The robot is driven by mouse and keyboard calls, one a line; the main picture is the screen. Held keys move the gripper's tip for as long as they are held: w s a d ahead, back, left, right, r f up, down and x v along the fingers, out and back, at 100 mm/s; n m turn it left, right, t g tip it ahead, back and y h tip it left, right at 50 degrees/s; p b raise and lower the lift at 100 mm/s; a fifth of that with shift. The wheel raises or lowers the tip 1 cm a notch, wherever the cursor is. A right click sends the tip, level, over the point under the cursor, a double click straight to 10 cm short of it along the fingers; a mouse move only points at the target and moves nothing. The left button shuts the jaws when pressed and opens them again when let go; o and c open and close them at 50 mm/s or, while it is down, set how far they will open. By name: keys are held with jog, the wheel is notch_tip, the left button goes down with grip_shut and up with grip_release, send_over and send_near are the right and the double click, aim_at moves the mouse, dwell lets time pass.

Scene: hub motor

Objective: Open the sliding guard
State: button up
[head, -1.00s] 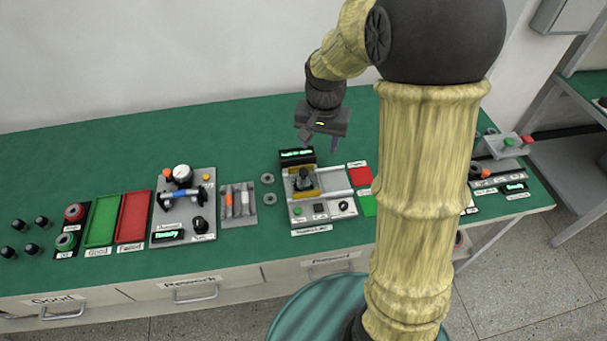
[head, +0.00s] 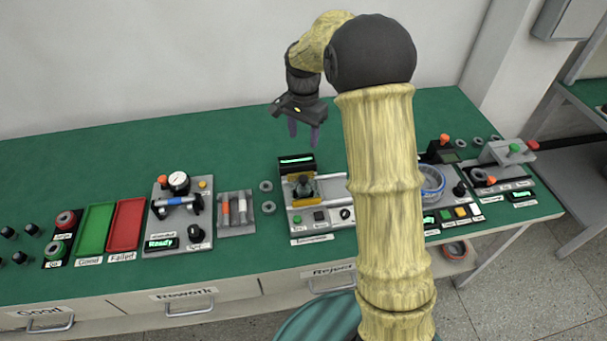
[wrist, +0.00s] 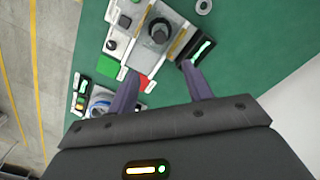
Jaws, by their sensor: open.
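The grey station (head: 328,215) stands mid-bench, with a dark upright part (head: 304,186) between yellow edges. The yellow-edged piece (head: 291,192) looks like the sliding guard; it sits at the left end of the station's rails, around the dark part. The station also shows at the top of the wrist view (wrist: 128,45), with a yellow strip (wrist: 179,43) beside the dark part. My gripper (head: 303,132) is open and empty, in the air above and behind the station, apart from it. My arm hides the station's right end in the head view.
A lit display box (head: 297,163) stands behind the station. Two grey rings (head: 267,197) lie at its left. A gauge fixture (head: 180,205) and green and red trays (head: 126,225) stand further left. A blue-rimmed round item (head: 432,182) is right of my arm.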

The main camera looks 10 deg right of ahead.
aim_at(303, 178)
notch_tip(303, 178, down, 16)
jog(key=shift+f+p, duration=0.2)
jog(key=shift+p, duration=1.05)
jog(key=shift+c, duration=0.2)
grip_shut()
